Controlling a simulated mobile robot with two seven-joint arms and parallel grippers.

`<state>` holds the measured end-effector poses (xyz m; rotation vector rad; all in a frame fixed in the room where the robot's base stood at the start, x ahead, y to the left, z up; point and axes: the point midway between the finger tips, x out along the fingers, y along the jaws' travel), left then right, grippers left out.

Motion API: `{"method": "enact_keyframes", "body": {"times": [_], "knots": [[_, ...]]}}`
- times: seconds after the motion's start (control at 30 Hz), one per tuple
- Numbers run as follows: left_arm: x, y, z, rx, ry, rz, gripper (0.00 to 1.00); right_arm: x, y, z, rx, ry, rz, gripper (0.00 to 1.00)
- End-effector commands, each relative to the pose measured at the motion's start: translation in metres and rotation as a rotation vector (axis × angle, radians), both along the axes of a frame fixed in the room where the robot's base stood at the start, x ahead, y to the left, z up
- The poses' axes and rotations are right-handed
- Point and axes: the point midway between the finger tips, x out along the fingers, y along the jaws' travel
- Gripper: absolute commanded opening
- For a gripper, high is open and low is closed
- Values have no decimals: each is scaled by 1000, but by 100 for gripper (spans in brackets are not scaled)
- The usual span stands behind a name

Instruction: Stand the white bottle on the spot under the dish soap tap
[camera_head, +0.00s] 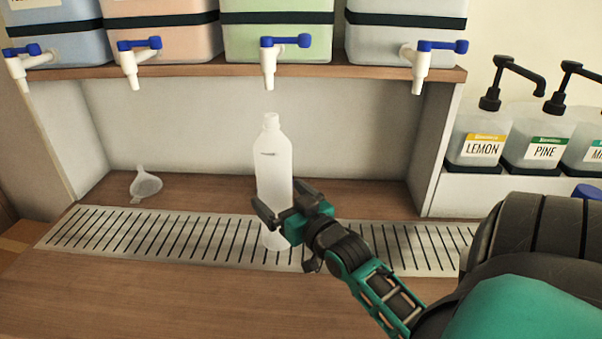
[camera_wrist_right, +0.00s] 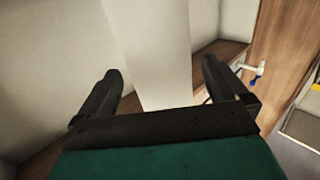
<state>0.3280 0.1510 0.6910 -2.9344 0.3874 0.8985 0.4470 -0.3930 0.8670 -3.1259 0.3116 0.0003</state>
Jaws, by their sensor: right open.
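The white bottle (camera_head: 273,165) stands upright on the slatted drip grate (camera_head: 150,233), with its open neck at the top. A white tap with a blue handle (camera_head: 268,62) on the green drum (camera_head: 275,30) shows directly above the neck, with a gap between. The labels on the drums are cut off, so I cannot read which is dish soap. My right gripper (camera_head: 283,203) is open at the bottle's lower half. In the wrist view the bottle (camera_wrist_right: 155,50) shows between the two spread fingers (camera_wrist_right: 163,78); contact cannot be told. My left gripper is not in view.
Blue, orange and pale drums (camera_head: 405,35) with taps also sit on the wooden shelf (camera_head: 180,70). A clear funnel (camera_head: 145,186) lies behind the grate at left. Pump bottles labelled LEMON (camera_head: 480,140) and PINE (camera_head: 540,140) stand at right. The front counter (camera_head: 150,300) is clear.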

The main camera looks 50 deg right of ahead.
Motion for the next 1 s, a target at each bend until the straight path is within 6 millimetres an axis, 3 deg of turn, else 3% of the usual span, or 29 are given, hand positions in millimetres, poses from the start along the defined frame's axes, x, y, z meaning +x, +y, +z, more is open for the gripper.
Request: {"method": "enact_keyframes", "body": {"times": [0.2, 0.4, 1.0], "knots": [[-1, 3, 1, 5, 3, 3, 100, -41, 8, 0, 1, 3, -1, 100], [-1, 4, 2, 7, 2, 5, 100, -65, 13, 0, 0, 2, 0, 100], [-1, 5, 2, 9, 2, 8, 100, -73, 15, 1, 0, -1, 0, 100]]}}
